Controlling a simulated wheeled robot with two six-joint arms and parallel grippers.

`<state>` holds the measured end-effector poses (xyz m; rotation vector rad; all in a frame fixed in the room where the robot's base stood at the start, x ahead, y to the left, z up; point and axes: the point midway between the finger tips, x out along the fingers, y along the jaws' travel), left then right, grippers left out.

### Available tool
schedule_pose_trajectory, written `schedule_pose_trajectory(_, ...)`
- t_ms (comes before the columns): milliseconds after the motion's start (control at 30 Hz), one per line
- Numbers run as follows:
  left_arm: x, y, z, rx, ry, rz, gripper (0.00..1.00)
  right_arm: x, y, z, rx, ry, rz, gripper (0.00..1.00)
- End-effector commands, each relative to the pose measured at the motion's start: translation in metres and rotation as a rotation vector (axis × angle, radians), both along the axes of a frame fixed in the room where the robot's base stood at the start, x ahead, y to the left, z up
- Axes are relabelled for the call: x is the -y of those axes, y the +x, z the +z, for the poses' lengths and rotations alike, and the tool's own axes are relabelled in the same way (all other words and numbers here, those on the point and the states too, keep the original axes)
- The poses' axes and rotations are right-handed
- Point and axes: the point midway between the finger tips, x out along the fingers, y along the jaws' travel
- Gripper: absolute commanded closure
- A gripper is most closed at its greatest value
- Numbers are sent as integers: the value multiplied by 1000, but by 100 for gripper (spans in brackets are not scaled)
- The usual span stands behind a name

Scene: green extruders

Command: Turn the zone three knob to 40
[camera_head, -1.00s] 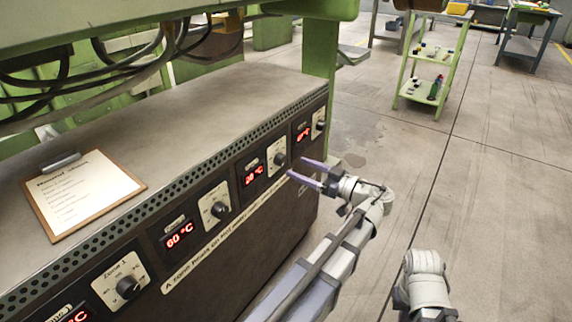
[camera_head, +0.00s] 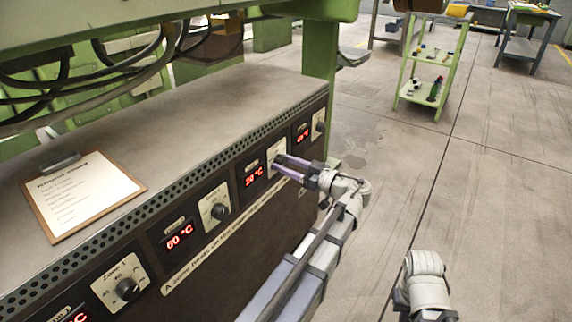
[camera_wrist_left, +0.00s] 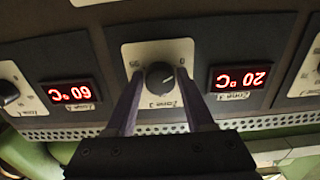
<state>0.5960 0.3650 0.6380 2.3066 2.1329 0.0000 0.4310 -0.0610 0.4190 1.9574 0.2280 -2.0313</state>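The zone 3 knob (camera_wrist_left: 160,77) is a round dark dial on a pale plate (camera_wrist_left: 126,56), seen upside down in the left wrist view. My left gripper (camera_wrist_left: 160,74) is open, with one purple finger on each side of the knob. Narrow gaps seem to show between fingers and knob, so I cannot tell contact. The zone 3 display (camera_wrist_left: 240,77) reads 20 °C in red. In the head view my left gripper (camera_head: 277,161) reaches the plate, and its fingers cover most of the knob. My right gripper is not in view.
The zone 1 knob (camera_head: 127,289) and zone 2 knob (camera_head: 220,211) sit further left along the panel. Another display (camera_wrist_left: 70,92) reads 60 °C beyond zone 3. A clipboard (camera_head: 84,194) lies on the cabinet top.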

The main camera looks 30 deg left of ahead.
Motion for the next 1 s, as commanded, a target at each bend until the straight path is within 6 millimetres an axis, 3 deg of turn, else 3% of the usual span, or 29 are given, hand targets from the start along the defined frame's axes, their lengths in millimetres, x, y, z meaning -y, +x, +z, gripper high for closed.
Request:
schedule_pose_trajectory(67,0,0,0,0,0,0,57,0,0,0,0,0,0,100)
schedule_pose_trajectory(433,0,0,0,0,0,0,99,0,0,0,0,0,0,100)
schedule_pose_trajectory(767,0,0,0,-26,2,0,100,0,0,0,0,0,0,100)
schedule_pose_trajectory(1000,0,-1,0,-160,13,0,100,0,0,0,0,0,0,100)
